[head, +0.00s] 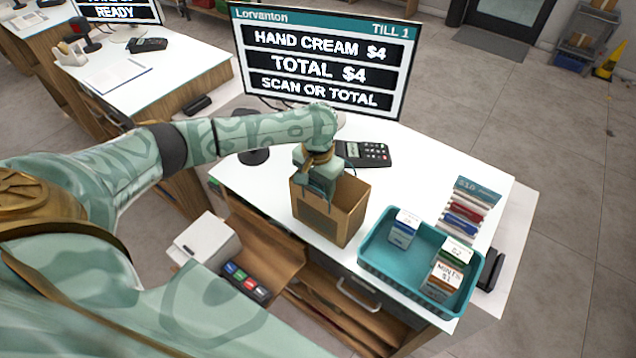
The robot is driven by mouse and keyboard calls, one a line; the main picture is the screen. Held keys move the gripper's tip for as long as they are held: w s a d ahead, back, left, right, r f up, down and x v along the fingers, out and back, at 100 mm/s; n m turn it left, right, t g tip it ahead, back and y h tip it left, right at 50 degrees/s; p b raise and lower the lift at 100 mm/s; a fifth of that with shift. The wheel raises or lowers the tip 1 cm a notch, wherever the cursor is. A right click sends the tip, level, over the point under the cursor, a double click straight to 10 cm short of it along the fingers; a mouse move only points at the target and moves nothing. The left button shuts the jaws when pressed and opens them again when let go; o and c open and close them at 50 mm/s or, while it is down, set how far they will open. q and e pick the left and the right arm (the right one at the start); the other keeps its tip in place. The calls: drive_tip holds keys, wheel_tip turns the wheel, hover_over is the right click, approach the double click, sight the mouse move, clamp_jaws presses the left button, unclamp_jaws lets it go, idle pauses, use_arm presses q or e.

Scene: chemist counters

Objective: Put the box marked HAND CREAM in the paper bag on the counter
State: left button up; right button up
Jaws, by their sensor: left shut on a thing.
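The brown paper bag (338,222) stands open and upright on the white counter. My left gripper (318,185) points down into the bag's mouth, near its left side. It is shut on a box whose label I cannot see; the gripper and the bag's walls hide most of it. The till screen (322,62) reads HAND CREAM $4, TOTAL $4, which fits the held box being the hand cream. My right gripper is not in view.
A teal tray (385,272) right of the bag holds a blue-and-white box (404,228), a green-marked box (455,252) and a MINTS box (445,276). A card terminal (366,154) lies behind the bag. A small rack (468,207) stands behind the tray. The counter's back right is clear.

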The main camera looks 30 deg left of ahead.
use_arm(q)
drive_tip(key=shift+r, duration=0.15)
drive_tip(key=o, duration=0.7)
drive_tip(key=shift+s+d+r, duration=0.1)
drive_tip(key=shift+s+r, duration=0.05)
drive_tip(key=shift+s, duration=0.1)
drive_tip(key=o, duration=0.4)
drive_tip(key=shift+s+d+r, duration=0.1)
drive_tip(key=shift+s+r, duration=0.05)
drive_tip(key=shift+s, duration=0.05)
drive_tip(key=shift+w, duration=0.25)
drive_tip(key=shift+r, duration=0.15)
wheel_tip(320, 180, up, 23)
drive_tip(key=p, duration=1.6)
drive_tip(key=shift+s, duration=0.1)
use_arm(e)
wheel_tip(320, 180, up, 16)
